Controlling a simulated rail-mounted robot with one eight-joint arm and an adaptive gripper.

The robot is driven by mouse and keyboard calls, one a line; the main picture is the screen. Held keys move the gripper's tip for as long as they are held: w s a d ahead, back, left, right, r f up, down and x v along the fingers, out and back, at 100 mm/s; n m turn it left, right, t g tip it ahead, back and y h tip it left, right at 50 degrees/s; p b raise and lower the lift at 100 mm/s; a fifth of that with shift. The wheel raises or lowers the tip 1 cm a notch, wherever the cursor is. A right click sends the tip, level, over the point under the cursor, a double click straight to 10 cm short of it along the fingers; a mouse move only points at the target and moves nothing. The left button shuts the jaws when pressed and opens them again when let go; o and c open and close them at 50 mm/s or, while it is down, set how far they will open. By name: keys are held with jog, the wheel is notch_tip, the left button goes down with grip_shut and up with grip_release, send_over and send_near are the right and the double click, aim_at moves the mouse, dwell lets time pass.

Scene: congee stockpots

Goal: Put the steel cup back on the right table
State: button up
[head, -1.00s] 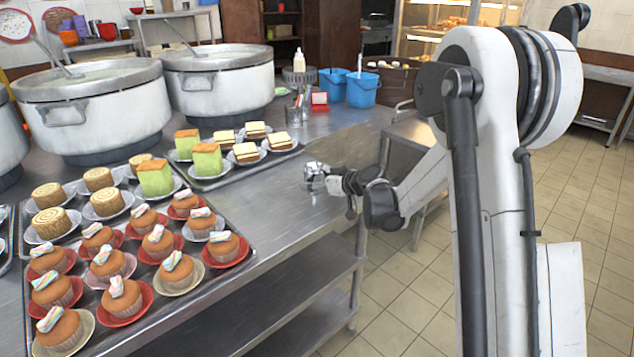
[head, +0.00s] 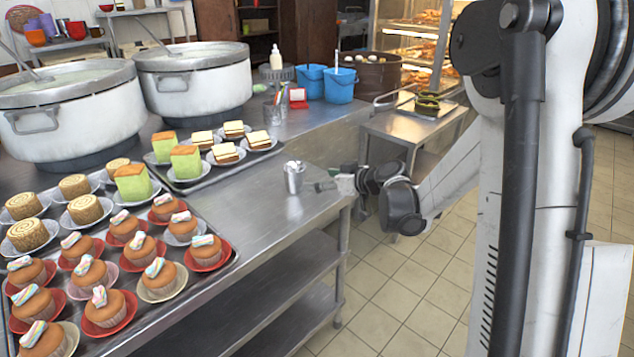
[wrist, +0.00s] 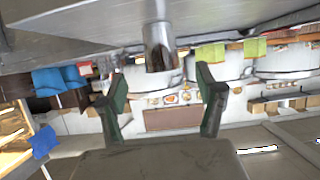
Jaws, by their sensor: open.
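The steel cup (head: 293,177) stands upright on the long steel table (head: 262,207), near its right front edge. My gripper (head: 323,185) is just right of the cup, open and apart from it. In the wrist view, which appears upside down, the cup (wrist: 160,45) is ahead of and centred between my two spread green-padded fingers (wrist: 160,71). Nothing is between the fingers. The cup's contents cannot be made out.
A tray of cupcakes (head: 222,268) and a tray of cake slices (head: 213,175) lie left of the cup. Large stockpots (head: 194,85) and blue buckets (head: 340,86) stand behind. A lower side table (head: 405,126) with a tray (head: 427,105) is to the right.

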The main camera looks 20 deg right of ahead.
jog(key=s+a+r+m+g+h, duration=0.1)
jog(key=s+a+r+g, duration=0.2)
jog(key=s, duration=0.5)
jog(key=s+a+r+m+h, duration=0.1)
jog(key=s+a+r, duration=0.3)
jog(key=s, duration=0.4)
jog(key=s+d+m+g+h, duration=0.1)
jog(key=s+m+h, duration=0.2)
jog(key=s, duration=1.8)
jog(key=shift+d+f+m+g+h, duration=0.3)
jog(key=shift+d+f+m+h, duration=0.1)
jog(key=shift+h, duration=0.3)
jog(key=shift+s+r, duration=0.1)
jog(key=shift+r, duration=0.1)
notch_tip(320, 180, up, 4)
jog(key=p, duration=0.3)
jog(key=shift+f+p, duration=0.25)
jog(key=shift+p, duration=0.1)
